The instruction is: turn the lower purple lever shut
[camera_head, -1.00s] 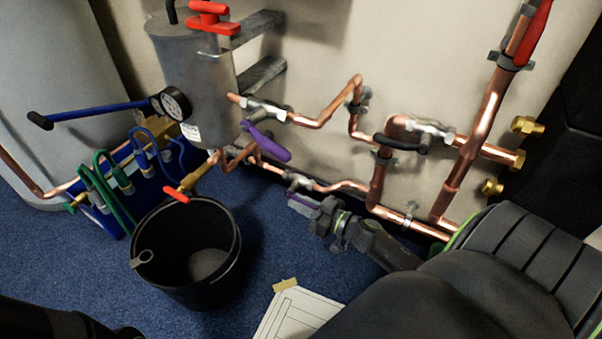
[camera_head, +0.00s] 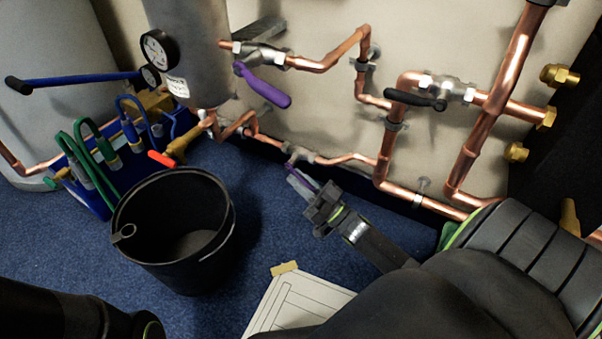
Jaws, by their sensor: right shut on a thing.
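The lower purple lever (camera_head: 293,172) sits on a valve (camera_head: 299,154) in the low copper pipe, at the middle of the head view. My right gripper (camera_head: 304,187) is shut on this lever, with its fingers hiding most of the handle. Only a little purple shows near the valve and between the fingers. The upper purple lever (camera_head: 262,87) slopes down to the right from its own valve on the pipe above. My left gripper is out of view; only a dark part of my left arm shows at the bottom left.
A black bucket (camera_head: 131,199) stands left of my right gripper, under a red-handled brass tap (camera_head: 162,158). A blue crate (camera_head: 94,198) holds green and blue tools. A white sheet (camera_head: 300,303) lies on the carpet. A black-handled valve (camera_head: 416,99) is at right.

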